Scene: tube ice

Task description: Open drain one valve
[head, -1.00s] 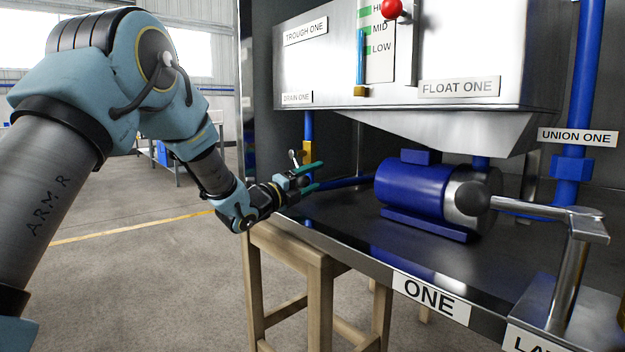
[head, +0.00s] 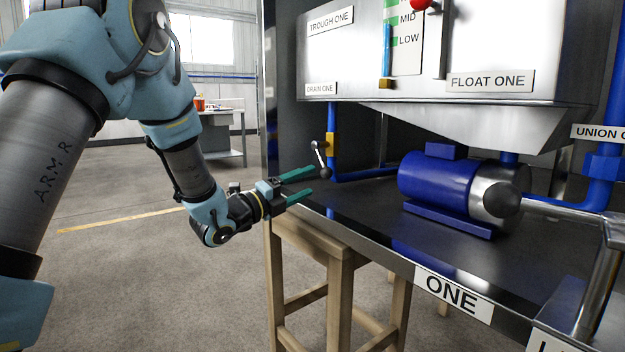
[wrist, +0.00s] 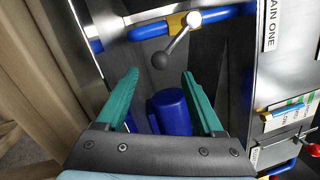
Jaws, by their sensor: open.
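The drain one valve is a yellow body (head: 332,144) on a blue vertical pipe, under the "DRAIN ONE" label (head: 321,89). Its metal lever (head: 319,155) slants down and ends in a dark ball knob (head: 325,172). In the wrist view the yellow valve body (wrist: 177,24) sits at the top, and the lever's dark knob (wrist: 160,60) lies ahead of the fingers, between their lines. My gripper (head: 306,183) has two green fingers, open and empty, left of and slightly below the knob, apart from it. It also shows in the wrist view (wrist: 160,80).
A blue motor pump (head: 436,182) stands on the dark shelf (head: 370,210) to the right. The steel trough (head: 450,60) hangs above. A wooden stool (head: 340,265) stands below my gripper. Open floor lies to the left.

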